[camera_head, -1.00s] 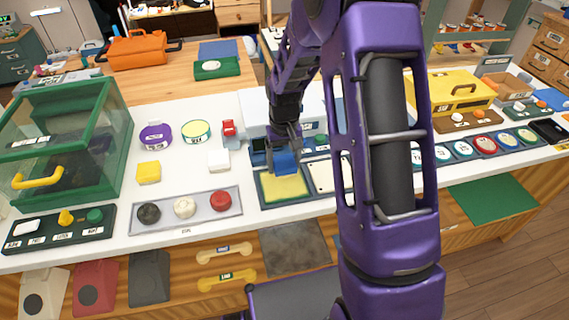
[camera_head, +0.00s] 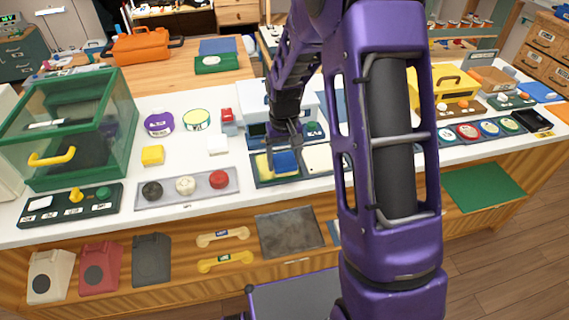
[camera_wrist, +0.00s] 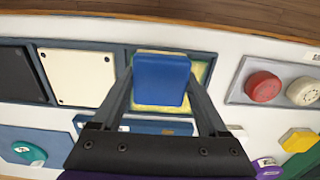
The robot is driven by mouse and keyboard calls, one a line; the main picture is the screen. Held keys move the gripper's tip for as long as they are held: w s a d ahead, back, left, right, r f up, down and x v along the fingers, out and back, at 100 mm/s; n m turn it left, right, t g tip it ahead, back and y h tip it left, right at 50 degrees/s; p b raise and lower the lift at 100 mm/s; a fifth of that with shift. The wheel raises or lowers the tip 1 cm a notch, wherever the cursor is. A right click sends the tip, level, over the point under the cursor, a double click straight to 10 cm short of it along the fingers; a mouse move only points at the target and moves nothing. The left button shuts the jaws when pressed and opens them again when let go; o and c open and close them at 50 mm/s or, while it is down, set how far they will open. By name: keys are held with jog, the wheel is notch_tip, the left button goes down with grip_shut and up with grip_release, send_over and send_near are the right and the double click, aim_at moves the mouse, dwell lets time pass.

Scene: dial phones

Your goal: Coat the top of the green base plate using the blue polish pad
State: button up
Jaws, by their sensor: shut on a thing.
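The blue polish pad (camera_wrist: 161,80) is held between the two fingers of my gripper (camera_wrist: 160,101). In the head view the pad (camera_head: 286,162) is over a plate in a dark blue-grey tray. That plate (camera_head: 263,166) looks yellow there; in the wrist view its visible edge (camera_wrist: 201,74) is yellow with green patches. The pad hides most of it, and I cannot tell whether they touch. A larger flat green panel (camera_head: 483,189) is low at the right, and a green labelled block (camera_head: 217,63) is at the back; which is the base plate is unclear.
A cream plate (camera_wrist: 78,77) and a dark plate (camera_wrist: 18,75) sit beside the pad. A grey tray with black, white and red knobs (camera_head: 187,187) is to the left. A green glass case (camera_head: 70,130) stands at far left. My arm hides the middle right counter.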

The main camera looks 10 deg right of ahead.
notch_tip(320, 180, up, 3)
jog(key=shift+r+p, duration=0.2)
jog(key=shift+p, duration=0.85)
jog(key=shift+r, duration=1.2)
